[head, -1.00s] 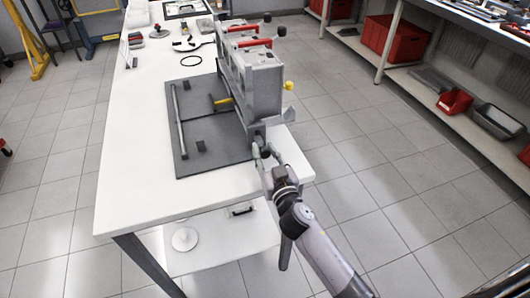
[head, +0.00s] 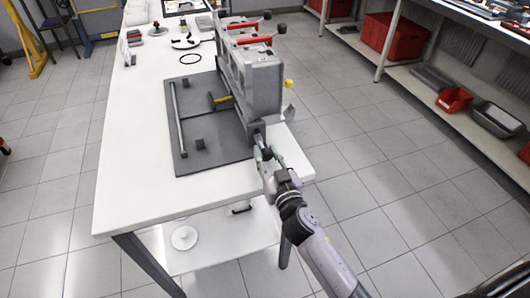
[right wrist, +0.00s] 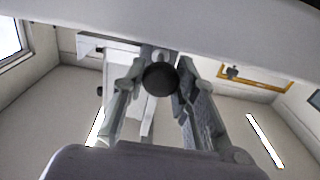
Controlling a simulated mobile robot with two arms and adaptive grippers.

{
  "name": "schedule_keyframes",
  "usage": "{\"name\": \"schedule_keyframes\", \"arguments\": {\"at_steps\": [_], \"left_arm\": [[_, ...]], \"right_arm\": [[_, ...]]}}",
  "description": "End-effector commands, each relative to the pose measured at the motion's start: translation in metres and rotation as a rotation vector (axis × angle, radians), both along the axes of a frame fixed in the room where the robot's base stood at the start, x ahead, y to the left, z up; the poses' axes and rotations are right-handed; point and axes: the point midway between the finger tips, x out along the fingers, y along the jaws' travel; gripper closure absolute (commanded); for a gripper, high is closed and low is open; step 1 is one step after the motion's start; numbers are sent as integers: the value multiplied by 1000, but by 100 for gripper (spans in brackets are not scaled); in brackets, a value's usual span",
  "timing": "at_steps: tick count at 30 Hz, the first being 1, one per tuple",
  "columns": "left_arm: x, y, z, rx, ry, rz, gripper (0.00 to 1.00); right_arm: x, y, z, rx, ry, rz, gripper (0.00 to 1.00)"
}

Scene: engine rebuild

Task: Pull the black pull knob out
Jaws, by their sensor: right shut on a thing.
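The black pull knob (right wrist: 160,79) shows as a dark round end in the right wrist view, between the two fingers of my right gripper (right wrist: 157,85). The fingers are closed on its sides. In the head view, my right gripper (head: 262,152) is at the near end of the tall grey engine fixture (head: 262,90), low down by the table's right edge. The knob is mostly hidden by the fingers there. My left gripper is not in view.
The fixture stands on a dark mat (head: 185,160) on the white table (head: 135,190). A yellow-and-black handled tool (head: 222,99) and small dark blocks lie on the mat. A shelf with red bins (head: 390,38) stands at the right. The floor between is clear.

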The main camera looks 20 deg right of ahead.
Motion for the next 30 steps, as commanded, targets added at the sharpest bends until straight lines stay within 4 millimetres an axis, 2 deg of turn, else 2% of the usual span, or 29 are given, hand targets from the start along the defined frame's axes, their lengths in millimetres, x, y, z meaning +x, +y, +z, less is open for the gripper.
{"name": "schedule_keyframes", "arguments": {"at_steps": [5, 6, 15, 25, 30], "left_arm": [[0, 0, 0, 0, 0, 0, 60], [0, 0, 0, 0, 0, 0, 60], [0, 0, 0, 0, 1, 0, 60], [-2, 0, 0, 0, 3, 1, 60], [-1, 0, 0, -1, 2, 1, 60]], "right_arm": [[-1, 1, -2, 0, 4, 3, 100], [-1, 1, -2, 0, 4, 3, 72], [-1, 1, -2, 0, 3, 2, 53], [-3, 1, -2, 0, 4, 2, 53], [-22, 0, -3, 2, 5, 1, 53]]}}
